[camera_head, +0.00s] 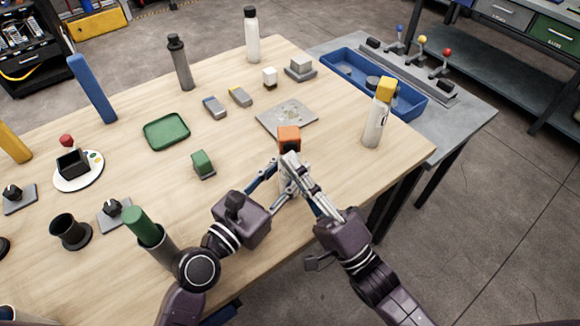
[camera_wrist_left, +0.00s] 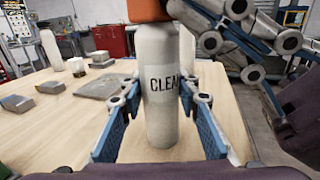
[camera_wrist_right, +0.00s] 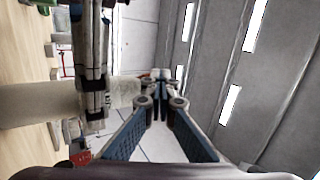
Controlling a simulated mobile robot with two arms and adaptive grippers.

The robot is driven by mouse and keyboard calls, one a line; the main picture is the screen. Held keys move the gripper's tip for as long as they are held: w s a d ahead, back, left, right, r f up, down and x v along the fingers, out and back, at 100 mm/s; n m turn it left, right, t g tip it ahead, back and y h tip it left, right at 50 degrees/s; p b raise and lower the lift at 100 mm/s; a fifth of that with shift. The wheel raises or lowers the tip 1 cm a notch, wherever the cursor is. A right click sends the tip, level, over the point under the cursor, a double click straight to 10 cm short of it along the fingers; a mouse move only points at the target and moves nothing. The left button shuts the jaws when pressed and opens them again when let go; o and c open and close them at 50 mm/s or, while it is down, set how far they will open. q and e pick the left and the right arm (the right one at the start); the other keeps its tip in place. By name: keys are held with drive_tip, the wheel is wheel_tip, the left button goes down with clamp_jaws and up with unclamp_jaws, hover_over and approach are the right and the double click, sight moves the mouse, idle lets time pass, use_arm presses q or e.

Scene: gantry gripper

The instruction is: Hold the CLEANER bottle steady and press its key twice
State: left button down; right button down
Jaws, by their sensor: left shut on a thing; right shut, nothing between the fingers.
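The CLEANER bottle (camera_wrist_left: 160,110) stands upright between the fingers of my left gripper (camera_wrist_left: 160,125) in the left wrist view. It is pale, with part of its dark lettering showing and an orange cap (camera_head: 289,138) on top. In the head view its body is mostly hidden behind my grippers. My left gripper is shut on the bottle's body. My right gripper (camera_head: 290,158) is shut and empty, with its tips at the near side of the orange cap in the head view. I cannot tell whether they touch it. Its closed tips also show in the right wrist view (camera_wrist_right: 160,76).
A white bottle with a yellow cap (camera_head: 375,125) stands to the right. A grey plate (camera_head: 287,118) lies behind the CLEANER bottle. A green block (camera_head: 203,164) and green tray (camera_head: 166,131) are to the left. A blue bin (camera_head: 410,103) sits on the side table.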

drive_tip(key=shift+d, duration=0.1)
idle(0.3)
drive_tip(key=shift+s, duration=0.35)
drive_tip(key=s, duration=0.6)
drive_tip(key=shift+d, duration=0.45)
drive_tip(key=shift+s+r, duration=0.1)
idle(1.6)
drive_tip(key=w, duration=0.6)
drive_tip(key=shift+a, duration=0.45)
